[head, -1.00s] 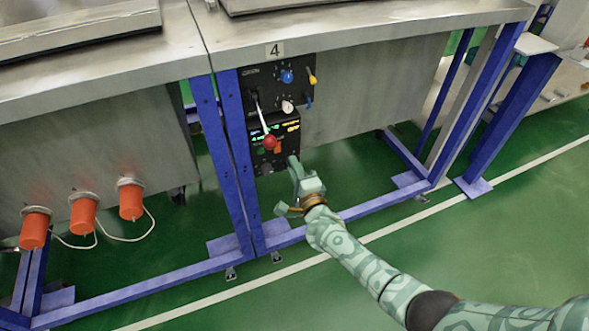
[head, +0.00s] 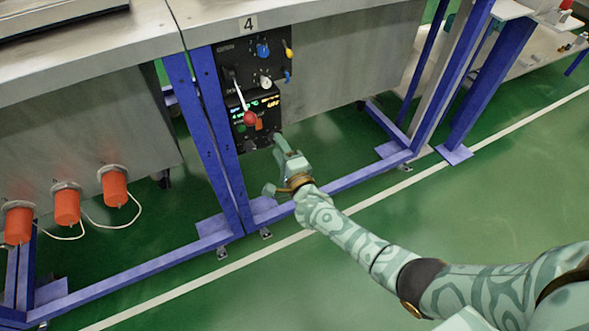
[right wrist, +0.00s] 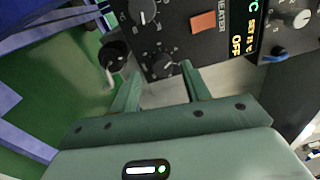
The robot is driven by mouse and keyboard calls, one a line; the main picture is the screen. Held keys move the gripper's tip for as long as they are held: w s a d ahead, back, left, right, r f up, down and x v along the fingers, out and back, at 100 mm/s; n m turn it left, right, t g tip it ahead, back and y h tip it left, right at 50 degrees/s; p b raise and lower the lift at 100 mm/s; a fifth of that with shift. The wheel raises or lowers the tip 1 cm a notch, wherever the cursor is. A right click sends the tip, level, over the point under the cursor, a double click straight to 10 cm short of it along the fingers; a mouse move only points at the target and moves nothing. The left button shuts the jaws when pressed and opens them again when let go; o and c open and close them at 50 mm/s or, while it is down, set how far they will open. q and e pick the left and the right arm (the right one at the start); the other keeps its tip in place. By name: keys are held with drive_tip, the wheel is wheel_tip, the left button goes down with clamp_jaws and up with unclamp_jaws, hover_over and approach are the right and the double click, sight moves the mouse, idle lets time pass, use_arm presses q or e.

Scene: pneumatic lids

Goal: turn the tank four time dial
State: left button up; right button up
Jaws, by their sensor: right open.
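The black tank four control panel (head: 263,58) hangs under the bench edge below a "4" label (head: 251,24). A white-capped knob (head: 265,82) and a blue knob (head: 263,50) show on it. I cannot read which dial is the time dial. My right gripper (head: 275,166) is open and empty, just below the panel's lower part. In the right wrist view, its spread fingers (right wrist: 160,88) point at a black dial (right wrist: 160,65), which lies just beyond the tips, between them. Another black dial (right wrist: 145,12) sits above it. My left gripper is out of view.
A red ball-ended lever (head: 250,118) stands out from the panel; its black-and-white form near the wrist is unclear. Blue frame legs (head: 214,135) stand left of the panel. Orange cylinders (head: 67,206) with white cables are at left. Green floor (head: 480,200) at right is open.

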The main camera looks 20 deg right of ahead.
use_arm(q)
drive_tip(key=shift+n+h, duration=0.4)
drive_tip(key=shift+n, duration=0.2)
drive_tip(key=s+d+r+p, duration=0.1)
drive_tip(key=p, duration=0.1)
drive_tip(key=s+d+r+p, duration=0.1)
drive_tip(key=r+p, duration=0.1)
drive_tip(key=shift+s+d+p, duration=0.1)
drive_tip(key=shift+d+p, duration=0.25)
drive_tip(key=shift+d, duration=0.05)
use_arm(e)
drive_tip(key=s, duration=1.4)
drive_tip(key=shift+s+f, duration=0.3)
drive_tip(key=shift+s, duration=0.1)
drive_tip(key=shift+d, duration=0.1)
